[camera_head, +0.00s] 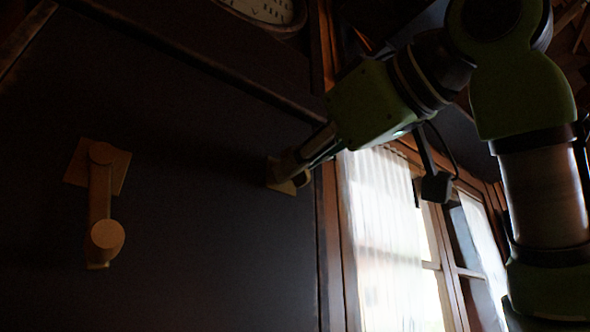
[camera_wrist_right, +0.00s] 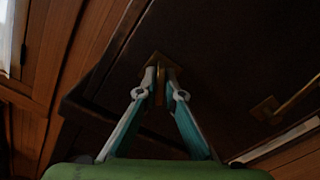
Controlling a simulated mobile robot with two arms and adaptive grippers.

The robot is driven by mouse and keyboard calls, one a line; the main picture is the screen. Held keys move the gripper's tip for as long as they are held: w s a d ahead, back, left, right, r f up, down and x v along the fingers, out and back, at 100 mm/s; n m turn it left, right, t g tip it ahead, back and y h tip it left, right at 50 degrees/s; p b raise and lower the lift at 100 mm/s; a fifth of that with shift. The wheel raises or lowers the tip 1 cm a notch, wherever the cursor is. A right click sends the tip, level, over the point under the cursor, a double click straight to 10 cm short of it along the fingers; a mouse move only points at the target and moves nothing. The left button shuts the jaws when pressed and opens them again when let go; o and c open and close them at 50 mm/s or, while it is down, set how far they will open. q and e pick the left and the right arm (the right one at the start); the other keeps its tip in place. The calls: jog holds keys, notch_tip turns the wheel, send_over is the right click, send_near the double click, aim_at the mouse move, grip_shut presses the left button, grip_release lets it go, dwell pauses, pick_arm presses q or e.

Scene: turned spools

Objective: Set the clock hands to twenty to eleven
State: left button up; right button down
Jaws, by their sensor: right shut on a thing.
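A round clock (camera_head: 262,10) shows only its lower edge at the top of the head view. Its numerals are small, and I cannot read where the hands point. A wooden crank (camera_head: 100,205) with a square mount and a round knob hangs straight down on the dark panel at left. A second wooden piece (camera_head: 280,186) is on the panel near its right edge. My right gripper (camera_head: 296,172) is shut on it and hides much of it. In the right wrist view both fingers (camera_wrist_right: 163,80) pinch it in front of its square plate (camera_wrist_right: 154,60). My left gripper is out of view.
The dark panel (camera_head: 200,230) is bare between the two wooden fittings. A wooden ledge (camera_head: 190,60) runs under the clock. A curtained window (camera_head: 385,240) stands to the right, behind my right arm. The other crank also shows in the right wrist view (camera_wrist_right: 268,108).

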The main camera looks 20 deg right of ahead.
jog(key=shift+f, duration=0.2)
jog(key=c, duration=2.2)
grip_release()
jog(key=shift+r, duration=0.1)
jog(key=shift+s, duration=0.15)
jog(key=v, duration=1.2)
jog(key=shift+d, duration=0.1)
